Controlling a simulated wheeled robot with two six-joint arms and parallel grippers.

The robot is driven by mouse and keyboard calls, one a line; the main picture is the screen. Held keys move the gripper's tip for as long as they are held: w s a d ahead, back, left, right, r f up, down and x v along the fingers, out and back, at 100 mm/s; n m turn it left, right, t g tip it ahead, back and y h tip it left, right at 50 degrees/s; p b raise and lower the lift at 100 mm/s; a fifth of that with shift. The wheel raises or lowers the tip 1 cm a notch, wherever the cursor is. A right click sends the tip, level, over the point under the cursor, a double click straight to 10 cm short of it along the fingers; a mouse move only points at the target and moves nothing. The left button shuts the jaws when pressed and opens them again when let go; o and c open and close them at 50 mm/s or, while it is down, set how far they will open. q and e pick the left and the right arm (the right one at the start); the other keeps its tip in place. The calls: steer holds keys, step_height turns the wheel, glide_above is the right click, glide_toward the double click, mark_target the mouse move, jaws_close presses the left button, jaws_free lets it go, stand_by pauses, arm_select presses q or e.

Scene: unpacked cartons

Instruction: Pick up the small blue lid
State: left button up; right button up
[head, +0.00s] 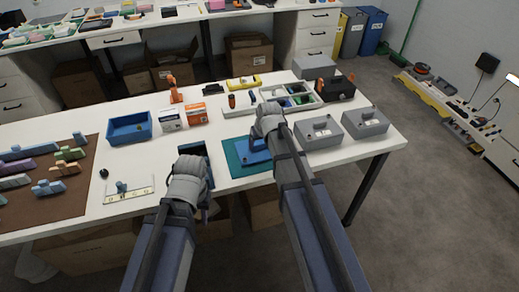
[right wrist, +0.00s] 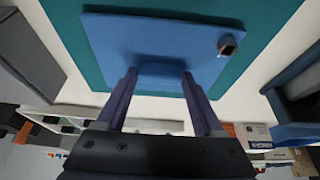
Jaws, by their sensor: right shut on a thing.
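The small blue lid (head: 256,157) is over the teal mat (head: 234,166) near the table's front edge. My right gripper (head: 257,143) is over the lid. In the right wrist view, the lid (right wrist: 150,35) is a flat blue plate with a small dark round piece near one corner. There my right gripper (right wrist: 160,88) is shut on the raised part in its middle. I cannot tell whether the lid touches the mat.
Two grey boxes (head: 318,133) (head: 365,122) stand right of the mat. A blue tray (head: 130,128) and small cartons (head: 170,121) are to the left. A divided tray (head: 290,97) lies behind. A brown mat with coloured blocks (head: 60,205) covers the left end.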

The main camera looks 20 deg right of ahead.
mark_target(260, 145)
steer(key=shift+r, duration=0.15)
step_height(260, 145, up, 10)
steer(key=p, duration=1)
